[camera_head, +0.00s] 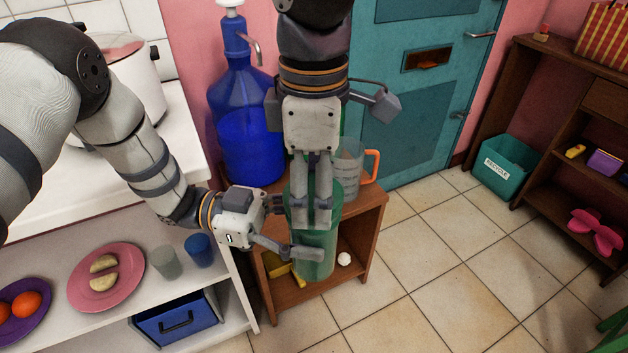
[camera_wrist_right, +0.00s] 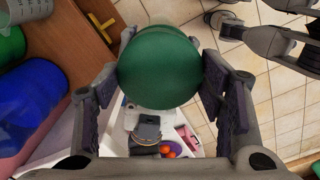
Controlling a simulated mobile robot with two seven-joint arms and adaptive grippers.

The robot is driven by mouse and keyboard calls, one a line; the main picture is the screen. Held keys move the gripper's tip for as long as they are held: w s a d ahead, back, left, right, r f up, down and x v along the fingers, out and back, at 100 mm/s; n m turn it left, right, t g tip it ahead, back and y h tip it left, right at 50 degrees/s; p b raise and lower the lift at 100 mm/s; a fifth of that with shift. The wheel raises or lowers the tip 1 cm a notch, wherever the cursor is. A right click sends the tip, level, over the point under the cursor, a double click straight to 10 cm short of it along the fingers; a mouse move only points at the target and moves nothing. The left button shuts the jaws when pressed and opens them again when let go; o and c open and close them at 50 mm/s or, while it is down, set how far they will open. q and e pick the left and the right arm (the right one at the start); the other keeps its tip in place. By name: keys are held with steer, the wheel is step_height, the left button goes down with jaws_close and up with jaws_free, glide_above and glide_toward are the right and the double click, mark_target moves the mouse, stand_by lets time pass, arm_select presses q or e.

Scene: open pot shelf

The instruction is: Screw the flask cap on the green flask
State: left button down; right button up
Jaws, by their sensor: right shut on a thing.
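The green flask (camera_head: 318,268), tall and translucent, is upright in front of the small wooden stand. My left gripper (camera_head: 298,236) reaches in from the left and is closed around its middle, one finger across the front. My right gripper (camera_head: 312,215) comes down from above with its fingers at the top of the flask. In the right wrist view, the round green flask cap (camera_wrist_right: 160,67) lies between its two fingers. The fingers hide most of the cap in the head view, so I cannot tell whether it sits fully down on the flask.
Behind the flask, a blue jug with a pump (camera_head: 245,120) and a clear measuring cup with an orange handle (camera_head: 347,170) stand on the wooden stand (camera_head: 365,215). A white shelf with plates and cups is at left. Tiled floor to the right is clear.

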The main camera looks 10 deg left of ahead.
steer(key=m, duration=1)
steer(key=o, duration=1.3)
steer(key=shift+r, duration=2.25)
